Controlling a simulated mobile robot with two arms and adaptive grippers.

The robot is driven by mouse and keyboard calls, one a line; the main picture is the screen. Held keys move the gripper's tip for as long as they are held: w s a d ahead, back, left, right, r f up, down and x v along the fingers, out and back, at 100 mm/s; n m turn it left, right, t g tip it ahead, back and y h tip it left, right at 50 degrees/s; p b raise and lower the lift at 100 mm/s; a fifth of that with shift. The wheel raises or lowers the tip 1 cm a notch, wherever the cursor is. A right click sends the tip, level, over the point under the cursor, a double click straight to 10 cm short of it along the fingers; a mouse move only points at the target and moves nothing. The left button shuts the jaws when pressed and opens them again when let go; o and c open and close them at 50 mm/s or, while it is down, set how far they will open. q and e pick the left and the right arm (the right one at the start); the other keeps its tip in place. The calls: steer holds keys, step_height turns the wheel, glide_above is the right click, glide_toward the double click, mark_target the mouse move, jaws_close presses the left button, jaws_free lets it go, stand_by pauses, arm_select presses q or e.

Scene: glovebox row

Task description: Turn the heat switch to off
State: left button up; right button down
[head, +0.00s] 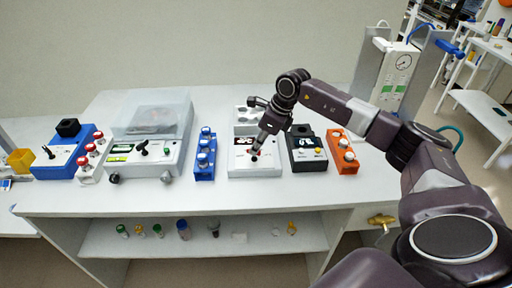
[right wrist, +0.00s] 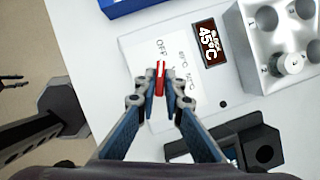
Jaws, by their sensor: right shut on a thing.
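The heat switch (right wrist: 160,78) is a slim red lever on the white heater unit (head: 239,172). In the right wrist view it stands between my right fingertips, which are shut on it. The right gripper (right wrist: 158,88) also shows in the head view (head: 255,154), reaching down onto the unit's front panel. Printed labels lie around the switch: an OFF mark (right wrist: 161,48) and temperature marks beside it. Which mark the lever points at is not clear, as the fingers cover part of it. The display (right wrist: 208,43) reads 45°C.
A metal block with holes (right wrist: 252,52) holds a capped vial (right wrist: 290,63). A black device (head: 307,152) stands close on the right, then an orange rack (head: 334,146). A blue rack (head: 204,172) stands to the left. The bench front (head: 225,198) is clear.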

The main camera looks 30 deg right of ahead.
steer(key=c, duration=2)
jaws_free()
steer(key=shift+c, duration=0.2)
steer(key=v, duration=1.2)
steer(key=shift+a, duration=0.1)
